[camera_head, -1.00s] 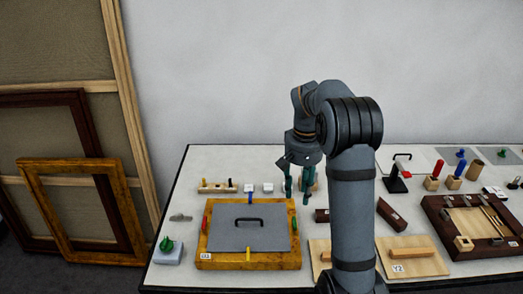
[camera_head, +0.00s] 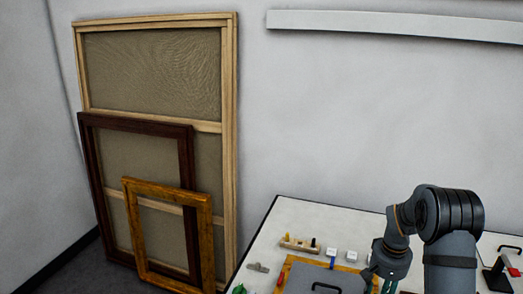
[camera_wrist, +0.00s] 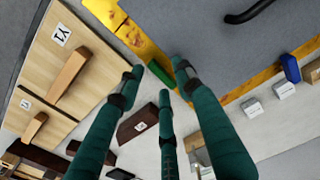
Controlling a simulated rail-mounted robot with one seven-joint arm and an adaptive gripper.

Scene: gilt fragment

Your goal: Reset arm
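My gripper (camera_head: 384,282) hangs at the lower right of the head view, over the table, with its lower part near the picture's bottom edge. In the wrist view its green fingers (camera_wrist: 158,78) are spread apart with nothing held between them. Below the fingertips lies the gilt frame (camera_wrist: 140,40) with a grey panel (camera_wrist: 215,40) that has a black handle (camera_wrist: 248,11). A green piece (camera_wrist: 160,73) at the frame's edge shows between two fingers. My arm covers part of the table in the head view.
A wooden board marked Y1 (camera_wrist: 58,62) and a dark brown block (camera_wrist: 137,124) lie beside the frame. Small white blocks (camera_wrist: 252,107) stand on the other side. Picture frames (camera_head: 156,225) lean on the wall at left.

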